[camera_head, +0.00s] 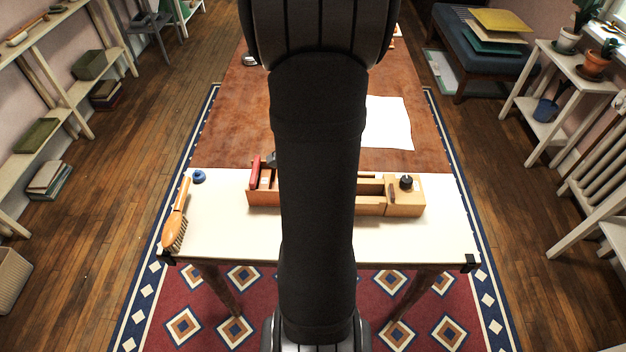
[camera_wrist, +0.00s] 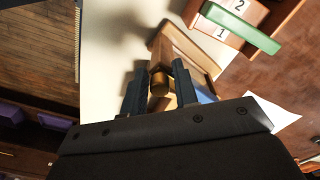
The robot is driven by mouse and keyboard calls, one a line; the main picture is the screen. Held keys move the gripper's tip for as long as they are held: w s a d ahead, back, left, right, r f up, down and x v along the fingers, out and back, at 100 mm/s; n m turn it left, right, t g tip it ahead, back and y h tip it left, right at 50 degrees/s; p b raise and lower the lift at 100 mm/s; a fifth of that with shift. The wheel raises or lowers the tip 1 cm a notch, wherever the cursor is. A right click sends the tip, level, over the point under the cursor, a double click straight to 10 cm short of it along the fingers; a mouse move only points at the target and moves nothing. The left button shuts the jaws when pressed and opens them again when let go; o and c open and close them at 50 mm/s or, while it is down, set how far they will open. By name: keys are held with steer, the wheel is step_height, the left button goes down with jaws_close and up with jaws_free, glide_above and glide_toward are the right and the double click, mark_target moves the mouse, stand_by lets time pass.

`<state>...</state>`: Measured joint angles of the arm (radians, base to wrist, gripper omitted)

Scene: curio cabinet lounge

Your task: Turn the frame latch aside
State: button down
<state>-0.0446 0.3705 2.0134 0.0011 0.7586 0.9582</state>
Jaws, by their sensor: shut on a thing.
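My gripper (camera_wrist: 159,68) has its two dark fingers on either side of a short brown-gold cylindrical knob (camera_wrist: 159,84), shut on it. The knob appears to be part of the frame latch; the rest of the latch is hidden by the fingers and wrist. Just beyond the fingertips is a light wooden frame or block (camera_wrist: 188,47), tilted in the picture. In the head view my arm covers the middle of the long wooden box (camera_head: 405,205), so the knob and the gripper's hold on it cannot be seen there.
In the wrist view a green bar (camera_wrist: 240,27) lies near compartments marked 1 and 2. In the head view, the box has a red piece (camera_head: 254,172) at its left and a dark knob (camera_head: 406,182) at its right. A wooden brush (camera_head: 176,215) and blue object (camera_head: 199,177) lie on the cream tabletop (camera_head: 235,235).

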steer(key=c, duration=2.2)
jaws_free()
steer(key=m, duration=0.3)
steer(key=shift+m, duration=0.3)
steer(key=m, duration=0.4)
steer(key=c, duration=1.2)
jaws_free()
steer(key=shift+c, duration=0.2)
step_height(320, 180, up, 17)
steer(key=shift+r, duration=0.2)
